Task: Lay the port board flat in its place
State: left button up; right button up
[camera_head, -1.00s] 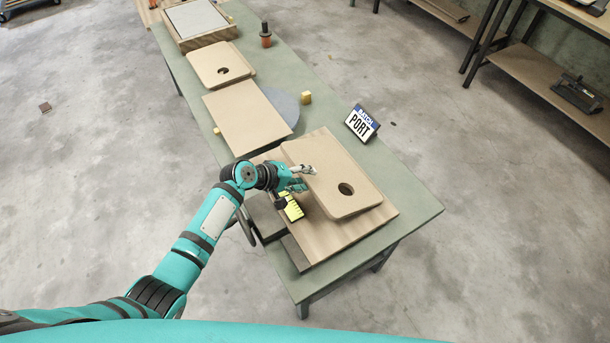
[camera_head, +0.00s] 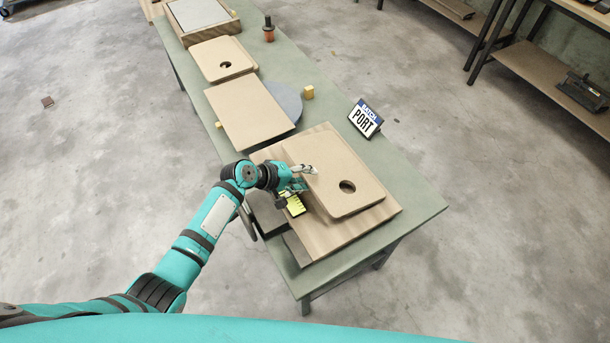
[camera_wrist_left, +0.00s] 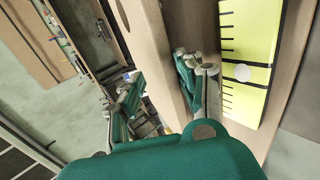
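The port board (camera_head: 332,165) is a tan board with a round hole. It lies over a larger wood-grained base (camera_head: 383,212) near the "PORT" sign (camera_head: 366,117). It looks nearly flat; whether its underside touches the base all round is hard to tell. My left gripper (camera_head: 299,178) is at its left edge, one finger above and the other below. In the left wrist view, the board's edge (camera_wrist_left: 158,45) runs between the fingers (camera_wrist_left: 165,88), which appear closed on it. A yellow scale with black marks (camera_head: 296,206) is beside the gripper. My right gripper is not in view.
Another flat board (camera_head: 245,110) lies further along the green table (camera_head: 408,190), with a second holed board (camera_head: 215,55) beyond it. The table's right end is clear.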

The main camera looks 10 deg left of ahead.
pick_arm(q)
jog(key=shift+f, duration=0.1)
jog(key=shift+s+a+f+b, duration=0.1)
jog(key=shift+a+f+b, duration=0.05)
jog(key=shift+f+b, duration=0.65)
jog(key=shift+o, duration=0.5)
jog(key=shift+o, duration=1.3)
jog(key=shift+d+r+g+y+p, duration=0.15)
jog(key=shift+g+y+p, duration=0.3)
jog(key=shift+p, duration=1.1)
jog(key=shift+w+d+g+y+p, duration=0.25)
jog(key=shift+y+p, duration=0.2)
jog(key=shift+p, duration=0.35)
